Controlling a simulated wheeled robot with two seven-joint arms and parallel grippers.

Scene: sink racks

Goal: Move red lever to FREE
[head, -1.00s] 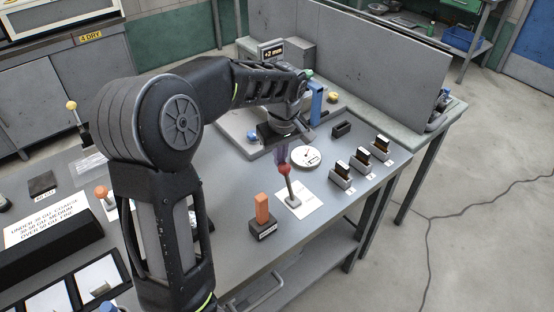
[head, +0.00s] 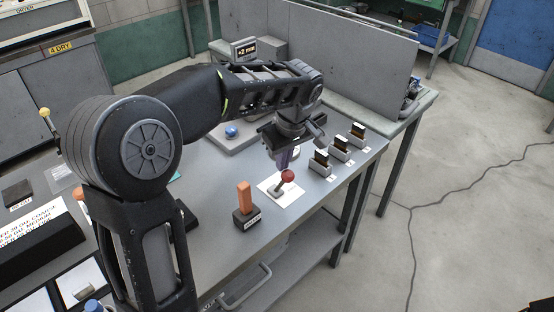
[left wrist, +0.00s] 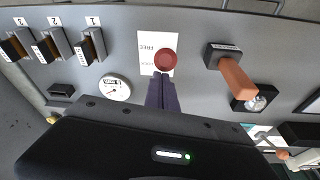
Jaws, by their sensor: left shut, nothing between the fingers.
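The red lever has a round red knob (head: 288,175) on a short stem over a white card (head: 270,183) on the bench. In the head view the stem leans up to the right from its base. The stem is hidden there. My left gripper (head: 283,160) is shut and empty, pointing down just behind the knob. Its fingers (left wrist: 161,92) appear close to the knob; contact cannot be told. My right gripper is not in view.
An orange upright handle (head: 244,197) on a dark base stands left of the lever. Several small racks with dark pieces (head: 321,163) stand to the right. A round dial (left wrist: 114,88) and a blue knob (head: 232,131) are behind.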

